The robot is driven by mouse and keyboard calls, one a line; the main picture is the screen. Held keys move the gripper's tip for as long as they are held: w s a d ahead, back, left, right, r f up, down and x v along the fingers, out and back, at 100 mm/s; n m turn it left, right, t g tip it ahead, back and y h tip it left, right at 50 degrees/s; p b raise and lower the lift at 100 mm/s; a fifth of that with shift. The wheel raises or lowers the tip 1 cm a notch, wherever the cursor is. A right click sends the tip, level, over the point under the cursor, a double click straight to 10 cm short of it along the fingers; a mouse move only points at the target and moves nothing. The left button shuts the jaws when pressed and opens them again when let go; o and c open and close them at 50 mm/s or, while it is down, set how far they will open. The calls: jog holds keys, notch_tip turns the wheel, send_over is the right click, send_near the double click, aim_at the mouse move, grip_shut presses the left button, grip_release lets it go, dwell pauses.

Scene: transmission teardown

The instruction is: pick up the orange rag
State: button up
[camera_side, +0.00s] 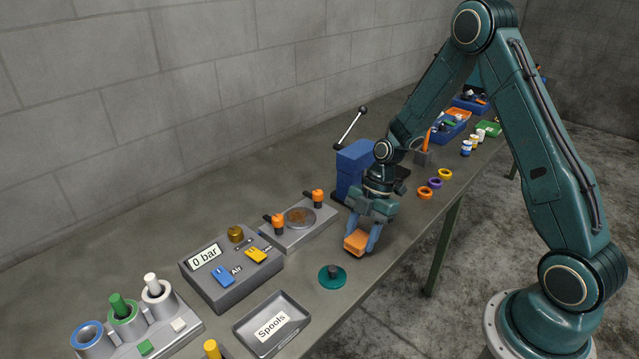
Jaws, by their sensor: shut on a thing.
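The orange rag (356,242) is a small folded block between the fingers of my gripper (362,238). My gripper points down and is shut on the rag near the front edge of the bench. Whether the rag touches the bench top or hangs just above it, I cannot tell. The fingers hide part of its sides.
A grey clamp plate (298,226) with orange handles and a blue press (352,165) stand close by. A green disc with a knob (332,276) lies in front. A "Spools" tray (272,322) and a "0 bar" box (230,270) are left. Coloured rings (435,183) lie right.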

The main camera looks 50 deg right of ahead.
aim_at(361, 237)
notch_tip(361, 237, up, 19)
dwell(0.5)
jog(key=shift+f, duration=0.15)
jog(key=o, duration=0.4)
jog(key=c, duration=0.3)
jog(key=w+a+f+m+t, duration=0.1)
jog(key=w+f+m, duration=0.2)
jog(key=w, duration=0.3)
jog(key=w+a+f+m+t, duration=0.1)
jog(key=w+f+m, duration=0.1)
jog(key=w, duration=0.5)
jog(key=w+a+f+m+t+h, duration=0.1)
jog(key=w+f+m, duration=0.2)
jog(key=w, duration=0.3)
jog(key=shift+w+a+f+m, duration=0.3)
jog(key=shift+a+m, duration=0.1)
jog(key=shift+m, duration=0.1)
